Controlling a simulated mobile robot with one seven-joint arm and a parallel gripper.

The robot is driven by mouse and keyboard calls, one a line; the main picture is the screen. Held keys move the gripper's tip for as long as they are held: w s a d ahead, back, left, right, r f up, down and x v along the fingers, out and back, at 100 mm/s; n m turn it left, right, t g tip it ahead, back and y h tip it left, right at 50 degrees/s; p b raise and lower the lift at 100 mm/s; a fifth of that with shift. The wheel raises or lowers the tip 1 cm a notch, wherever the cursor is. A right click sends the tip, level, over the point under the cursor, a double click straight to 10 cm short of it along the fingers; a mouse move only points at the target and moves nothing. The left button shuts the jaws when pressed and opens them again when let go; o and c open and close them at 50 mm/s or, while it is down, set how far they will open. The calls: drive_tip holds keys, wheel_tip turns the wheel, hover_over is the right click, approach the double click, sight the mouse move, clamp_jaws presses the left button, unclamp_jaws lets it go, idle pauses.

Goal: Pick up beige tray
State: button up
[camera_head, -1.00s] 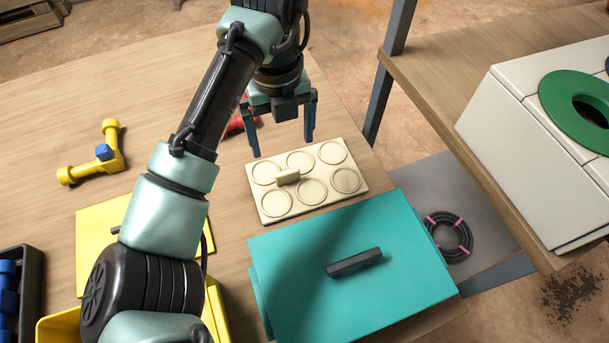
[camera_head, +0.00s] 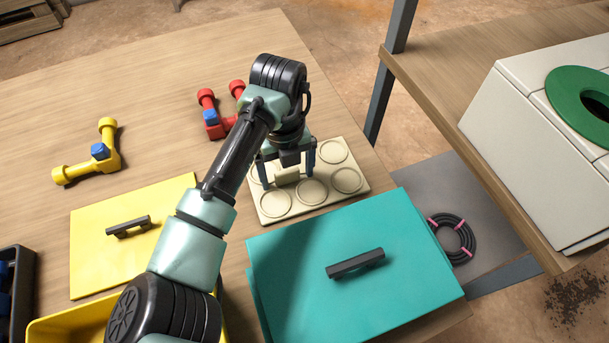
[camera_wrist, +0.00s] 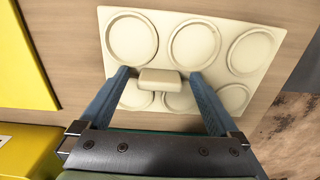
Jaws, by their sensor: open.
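The beige tray (camera_head: 312,191) lies flat on the wooden table, with several round recesses and a raised block handle (camera_head: 287,176) near its middle. It also shows in the wrist view (camera_wrist: 226,109), with the handle (camera_wrist: 160,81) between the fingers. My gripper (camera_head: 287,178) is open over the tray, one finger on each side of the handle, with visible gaps. In the wrist view my gripper (camera_wrist: 160,84) shows its fingertips near the handle's ends. I cannot tell how far the tips are above the tray.
A teal lidded box (camera_head: 310,270) stands just in front of the tray. A yellow lid (camera_head: 100,250) lies to the left. Yellow (camera_head: 88,168) and red (camera_head: 212,120) pipe fittings lie on the table. A grey post (camera_head: 378,105) rises behind the table's right edge.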

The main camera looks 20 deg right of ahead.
drive_tip(key=c, duration=1.5)
drive_tip(key=shift+r, duration=0.15)
